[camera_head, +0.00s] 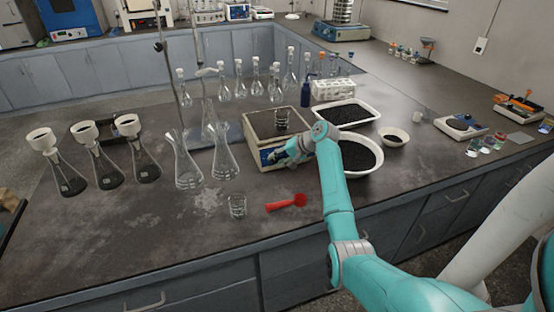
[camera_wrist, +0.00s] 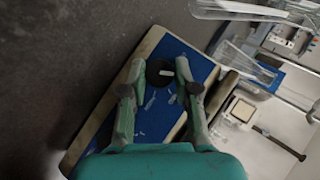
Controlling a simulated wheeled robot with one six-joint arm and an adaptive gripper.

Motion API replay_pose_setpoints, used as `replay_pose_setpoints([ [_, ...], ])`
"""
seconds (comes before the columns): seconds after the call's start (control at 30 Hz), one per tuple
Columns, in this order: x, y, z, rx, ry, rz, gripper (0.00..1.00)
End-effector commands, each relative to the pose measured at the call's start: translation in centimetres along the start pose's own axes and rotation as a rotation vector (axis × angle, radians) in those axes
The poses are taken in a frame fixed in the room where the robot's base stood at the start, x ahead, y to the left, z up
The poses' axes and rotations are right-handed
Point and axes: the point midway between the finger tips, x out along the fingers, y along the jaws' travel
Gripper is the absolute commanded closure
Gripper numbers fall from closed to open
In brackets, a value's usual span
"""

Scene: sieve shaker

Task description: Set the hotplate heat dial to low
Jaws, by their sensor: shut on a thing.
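The hotplate (camera_head: 260,124) stands on the dark bench, with a small glass beaker (camera_head: 281,119) on its top plate. Its blue front panel (camera_wrist: 186,58) fills the middle of the wrist view. The round black heat dial (camera_wrist: 158,70) with a white mark sits on this panel. My gripper (camera_wrist: 159,86) is at the panel with one finger on each side of the dial, shut on it. In the head view my gripper (camera_head: 274,158) covers part of the front panel, and the dial is hidden there. The dial's scale is too small to read.
A white bowl (camera_head: 372,170) and a tray (camera_head: 374,112) of black granules stand right of the hotplate. Flasks (camera_head: 187,172) stand to the left. A beaker (camera_head: 237,207) and a red funnel-like item (camera_head: 286,203) lie in front, with bare bench around them.

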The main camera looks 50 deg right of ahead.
Motion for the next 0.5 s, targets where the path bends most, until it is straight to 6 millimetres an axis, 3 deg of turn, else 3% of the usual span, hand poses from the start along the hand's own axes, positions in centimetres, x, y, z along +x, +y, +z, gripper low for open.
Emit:
replay_pose_setpoints([
  [0.5,0.04,0.13,0.01,0.034,-0.002,-0.032,1.0],
])
